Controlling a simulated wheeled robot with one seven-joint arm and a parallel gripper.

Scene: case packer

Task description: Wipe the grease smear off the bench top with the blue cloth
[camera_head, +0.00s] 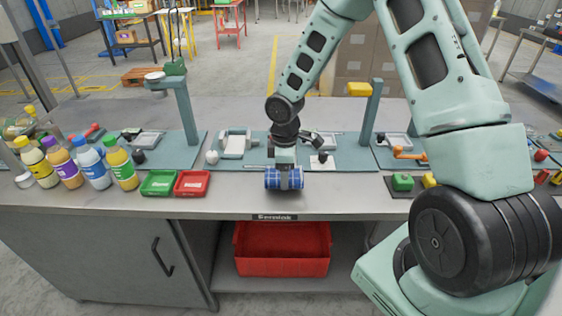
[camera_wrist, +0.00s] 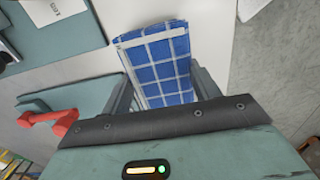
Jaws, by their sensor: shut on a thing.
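The blue cloth (camera_head: 271,179), checked with white lines, is held between the fingers of my gripper (camera_head: 284,176), just above or on the bench top (camera_head: 335,187) near its front edge; I cannot tell whether it touches. In the wrist view the folded cloth (camera_wrist: 160,62) lies between the two fingers of my gripper (camera_wrist: 158,85), which are shut on it. No grease smear can be made out in either view; the cloth and gripper may hide it.
Several bottles (camera_head: 93,165) stand at the left, beside a green tray (camera_head: 159,183) and a red tray (camera_head: 192,183). Teal mats with small fixtures and posts (camera_head: 372,113) line the back. Green and yellow blocks (camera_head: 402,182) sit at right. A red bin (camera_head: 282,250) is below the bench.

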